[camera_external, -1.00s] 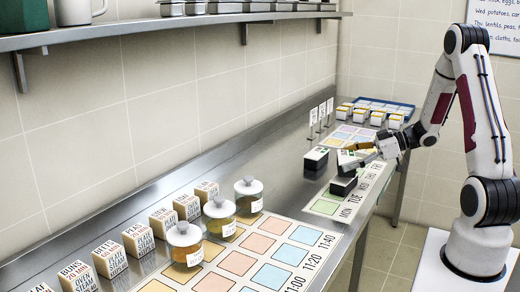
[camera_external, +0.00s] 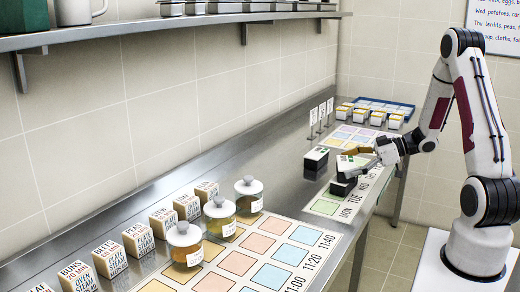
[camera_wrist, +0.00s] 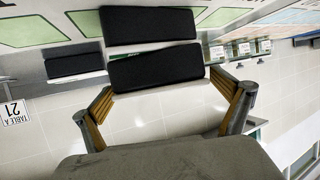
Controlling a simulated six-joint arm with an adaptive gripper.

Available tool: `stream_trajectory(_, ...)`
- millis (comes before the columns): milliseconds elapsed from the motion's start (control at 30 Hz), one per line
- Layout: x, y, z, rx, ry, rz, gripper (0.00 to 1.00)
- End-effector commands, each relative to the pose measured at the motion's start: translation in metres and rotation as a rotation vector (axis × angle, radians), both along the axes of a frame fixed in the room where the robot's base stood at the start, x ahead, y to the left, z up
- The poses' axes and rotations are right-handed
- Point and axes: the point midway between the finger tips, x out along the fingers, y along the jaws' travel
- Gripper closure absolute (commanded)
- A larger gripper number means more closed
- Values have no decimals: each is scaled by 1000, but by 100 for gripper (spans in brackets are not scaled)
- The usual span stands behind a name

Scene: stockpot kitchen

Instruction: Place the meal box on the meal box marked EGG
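My gripper (camera_external: 366,161) is shut on a dark meal box with a pale top (camera_external: 350,162), which shows in the wrist view (camera_wrist: 156,67) between my fingertips. The held box is close above a second black meal box (camera_external: 342,187) on the counter, which I take to be the black box just beyond it in the wrist view (camera_wrist: 150,25). I cannot tell whether the two touch. A third black meal box (camera_external: 316,158) stands to the left and farther back; it also shows in the wrist view (camera_wrist: 75,65). Labels are too small to read, so EGG is not confirmed.
A blue tray (camera_external: 402,108) with several small white-and-yellow boxes stands at the back. Upright sign cards (camera_external: 322,113) line the wall side. Several glass jars (camera_external: 220,218) and lettered blocks (camera_external: 138,238) stand at the front left. A shelf (camera_external: 130,32) runs above.

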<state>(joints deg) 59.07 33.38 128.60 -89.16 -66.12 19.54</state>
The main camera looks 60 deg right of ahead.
Motion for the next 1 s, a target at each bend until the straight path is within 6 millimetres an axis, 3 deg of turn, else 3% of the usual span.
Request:
stream_trajectory(467, -9, -4, 7, 1, -1, -2, 0)
stream_trajectory(1000, -63, -27, 31, -1, 0, -4, 0)
